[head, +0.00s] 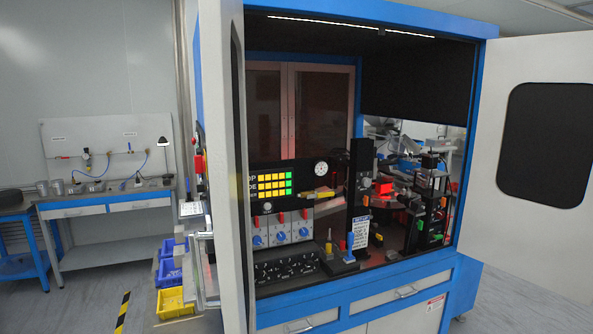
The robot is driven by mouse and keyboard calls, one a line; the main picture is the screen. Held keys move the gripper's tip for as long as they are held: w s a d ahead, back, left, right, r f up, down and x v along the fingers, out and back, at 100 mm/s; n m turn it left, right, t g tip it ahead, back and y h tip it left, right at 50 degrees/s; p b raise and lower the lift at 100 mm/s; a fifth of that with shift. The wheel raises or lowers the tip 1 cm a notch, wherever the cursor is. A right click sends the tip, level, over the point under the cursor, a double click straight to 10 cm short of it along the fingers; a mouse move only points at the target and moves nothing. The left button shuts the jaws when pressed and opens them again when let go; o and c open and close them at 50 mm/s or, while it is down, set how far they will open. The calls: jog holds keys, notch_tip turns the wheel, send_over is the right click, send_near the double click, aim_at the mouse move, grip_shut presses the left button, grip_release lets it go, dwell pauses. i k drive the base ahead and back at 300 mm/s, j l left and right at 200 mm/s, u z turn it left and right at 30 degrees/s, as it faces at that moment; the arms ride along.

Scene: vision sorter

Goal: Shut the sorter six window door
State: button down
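The sorter is a large blue-framed cabinet (470,150), and its front stands open in the head view. A white door (530,60) with a dark rounded window (550,145) is swung wide open at the right side, running past the right edge of the picture. Another pale door (229,160) stands open at the left side of the opening, seen nearly edge-on. Which door is window six cannot be read. My gripper is not in view.
Inside the cabinet are a lit yellow and green button panel (273,184), blue knobs and machinery. Drawers (400,292) lie below. At left are a workbench (110,203), stacked blue and yellow bins (172,303) and a striped floor line. Grey floor shows at lower right.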

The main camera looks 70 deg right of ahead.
aim_at(221, 27)
jog(key=z, duration=0.45)
jog(key=j+z, duration=0.15)
jog(key=z, duration=0.75)
jog(key=j+z, duration=0.15)
jog(key=z, duration=0.7)
jog(key=j+u, duration=0.25)
jog(key=i+j+u, duration=0.3)
jog(key=j, duration=0.15)
jog(key=j+u, duration=0.25)
jog(key=i+j, duration=0.05)
jog(key=j, duration=0.05)
